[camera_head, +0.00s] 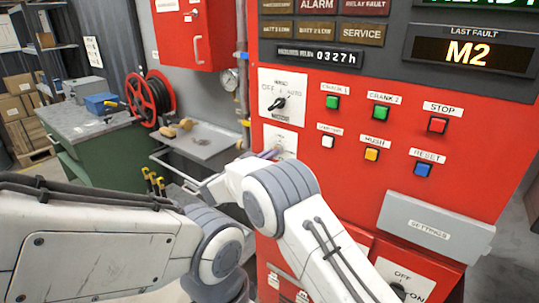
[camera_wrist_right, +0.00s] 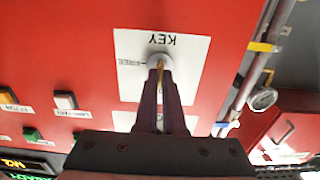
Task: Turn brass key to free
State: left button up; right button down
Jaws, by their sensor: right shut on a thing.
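The brass key (camera_wrist_right: 157,78) stands in a round grey lock (camera_wrist_right: 160,61) on a white plate marked KEY (camera_wrist_right: 190,72), which appears upside down in the right wrist view. My right gripper (camera_wrist_right: 160,82) is shut on the key, with its dark fingers on either side of it. A small label reading FREE (camera_wrist_right: 133,62) is beside the lock on the plate. In the head view the right gripper (camera_head: 272,154) reaches the white key plate (camera_head: 286,138) on the red panel, and my arm partly covers it. The key itself cannot be made out there. My left gripper is not in view.
A selector knob (camera_head: 278,103) is just above the key plate. Several coloured push buttons (camera_head: 380,113) are to the right, above a grey SETTINGS cover (camera_head: 430,228). A grey tray (camera_head: 200,142) and a red hose reel (camera_head: 150,97) are to the left.

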jog(key=shift+s+f+m+b, duration=0.1)
jog(key=shift+f+m+b, duration=0.05)
jog(key=shift+m+b, duration=2.9)
jog(key=shift+f+m+b, duration=0.1)
jog(key=shift+m+b, duration=2.8)
jog(key=shift+b, duration=0.4)
jog(key=shift+s+f+m+b, duration=0.1)
jog(key=shift+f+m+b, duration=0.05)
jog(key=shift+m+b, duration=2.9)
jog(key=c, duration=1)
grip_release()
jog(key=shift+r, duration=0.1)
jog(key=shift+r, duration=0.1)
jog(key=b+v, duration=0.1)
jog(key=v, duration=0.9)
jog(key=shift+s+b, duration=0.1)
jog(key=shift+b, duration=0.2)
